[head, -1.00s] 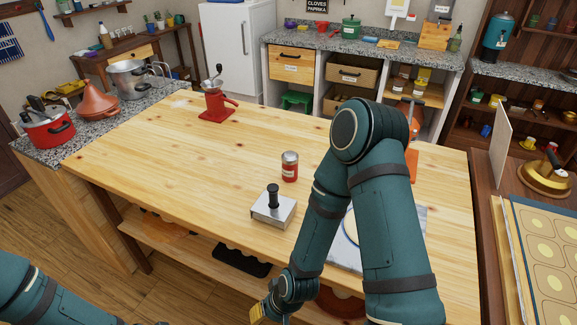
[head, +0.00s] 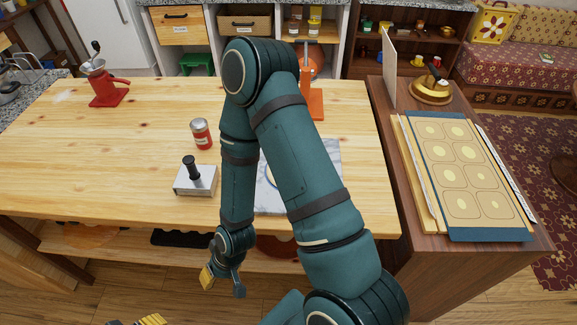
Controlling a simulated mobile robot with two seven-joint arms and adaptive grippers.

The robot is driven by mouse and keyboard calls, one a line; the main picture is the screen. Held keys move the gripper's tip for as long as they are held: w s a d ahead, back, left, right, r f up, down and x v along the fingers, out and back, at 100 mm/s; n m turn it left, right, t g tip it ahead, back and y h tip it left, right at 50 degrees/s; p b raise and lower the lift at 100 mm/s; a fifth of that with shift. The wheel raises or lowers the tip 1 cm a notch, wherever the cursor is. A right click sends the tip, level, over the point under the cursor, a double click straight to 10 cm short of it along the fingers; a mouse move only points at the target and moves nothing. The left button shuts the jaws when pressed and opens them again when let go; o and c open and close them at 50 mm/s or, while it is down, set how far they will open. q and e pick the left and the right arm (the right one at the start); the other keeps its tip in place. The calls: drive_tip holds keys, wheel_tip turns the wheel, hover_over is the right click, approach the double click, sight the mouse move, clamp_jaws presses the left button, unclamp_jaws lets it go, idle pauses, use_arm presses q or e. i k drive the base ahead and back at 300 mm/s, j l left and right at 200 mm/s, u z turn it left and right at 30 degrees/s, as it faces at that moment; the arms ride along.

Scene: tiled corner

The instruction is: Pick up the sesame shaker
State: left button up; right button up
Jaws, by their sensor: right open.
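A small red shaker (head: 201,134) with a silver lid and a pale label stands upright on the wooden table (head: 110,150). It is the only shaker I see there; its label is too small to read. My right gripper (head: 223,284) hangs low in front of the table's front edge, open and empty, well apart from the shaker. Only a yellow ridged bit of what looks like my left gripper (head: 150,320) shows at the bottom edge; its jaws cannot be made out.
A metal press with a black knob (head: 197,183) stands just in front of the shaker. A marble board (head: 325,160) lies partly behind my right arm. A red grinder (head: 108,92) stands far left, an orange stand (head: 312,103) at the back. The table's left middle is clear.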

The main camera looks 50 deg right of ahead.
sight(200, 130)
drive_tip(key=z, duration=1.55)
drive_tip(key=k+j+z, duration=0.35)
drive_tip(key=j, duration=0.35)
drive_tip(key=k+j+z, duration=0.4)
drive_tip(key=j, duration=0.25)
drive_tip(key=k+j+z, duration=0.35)
drive_tip(key=j, duration=0.15)
drive_tip(key=i+l, duration=0.1)
drive_tip(key=i, duration=0.45)
